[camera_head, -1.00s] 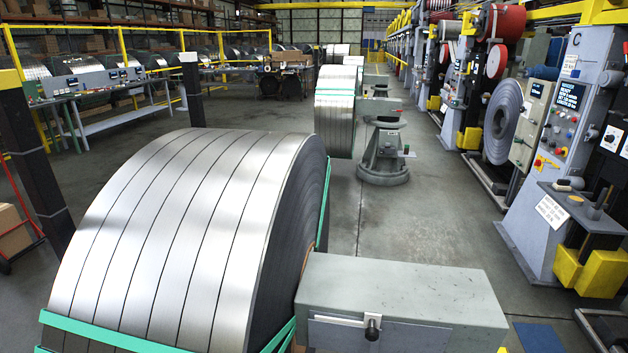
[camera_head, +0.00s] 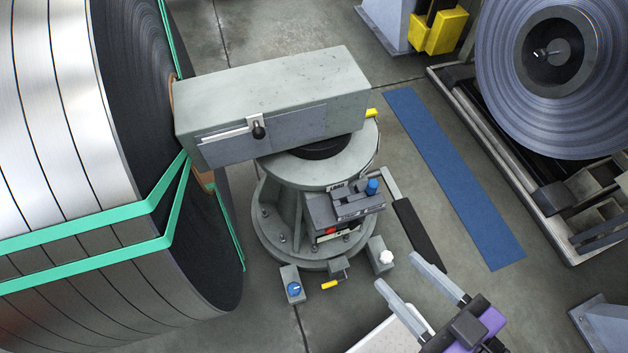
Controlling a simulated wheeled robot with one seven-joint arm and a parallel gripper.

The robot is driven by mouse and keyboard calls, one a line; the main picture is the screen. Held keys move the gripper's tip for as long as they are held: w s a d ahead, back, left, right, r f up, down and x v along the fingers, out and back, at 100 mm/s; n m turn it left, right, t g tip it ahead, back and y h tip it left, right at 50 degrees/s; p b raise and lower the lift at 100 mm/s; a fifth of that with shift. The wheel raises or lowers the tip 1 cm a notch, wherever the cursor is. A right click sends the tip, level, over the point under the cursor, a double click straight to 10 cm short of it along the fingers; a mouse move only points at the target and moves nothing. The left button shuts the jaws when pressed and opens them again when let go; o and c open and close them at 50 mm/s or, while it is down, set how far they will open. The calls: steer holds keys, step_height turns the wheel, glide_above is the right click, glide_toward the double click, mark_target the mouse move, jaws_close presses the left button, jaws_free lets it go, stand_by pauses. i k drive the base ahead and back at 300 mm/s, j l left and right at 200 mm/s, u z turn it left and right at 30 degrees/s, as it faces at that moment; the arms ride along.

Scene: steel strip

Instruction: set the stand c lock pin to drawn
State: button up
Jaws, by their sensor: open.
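A grey pedestal stand (camera_head: 270,222) stands in the middle and bears a grey box-shaped arm (camera_head: 270,95) that reaches into the steel coil. No letter C is readable on it, and I cannot tell for sure which part is the lock pin. A grey bracket (camera_head: 345,205) on its front carries a blue knob (camera_head: 372,187). A black knob (camera_head: 258,131) sits on the box arm's side. A yellow handle (camera_head: 330,285) sticks out near the stand's foot. My gripper (camera_head: 398,271) is at the lower right, open and empty, its fingers pointing toward the stand and apart from it.
The steel coil (camera_head: 125,90) with green straps fills the left. A small box with a blue dial (camera_head: 293,289) and one with a white knob (camera_head: 386,258) flank the yellow handle. A blue mat (camera_head: 455,180) lies right of the stand. Another coil (camera_head: 560,100) stands upper right.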

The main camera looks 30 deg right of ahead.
mark_target(328, 230)
steer(key=k+l, duration=0.1)
steer(key=k, duration=0.4)
steer(key=k+l, duration=0.15)
steer(key=k, duration=0.3)
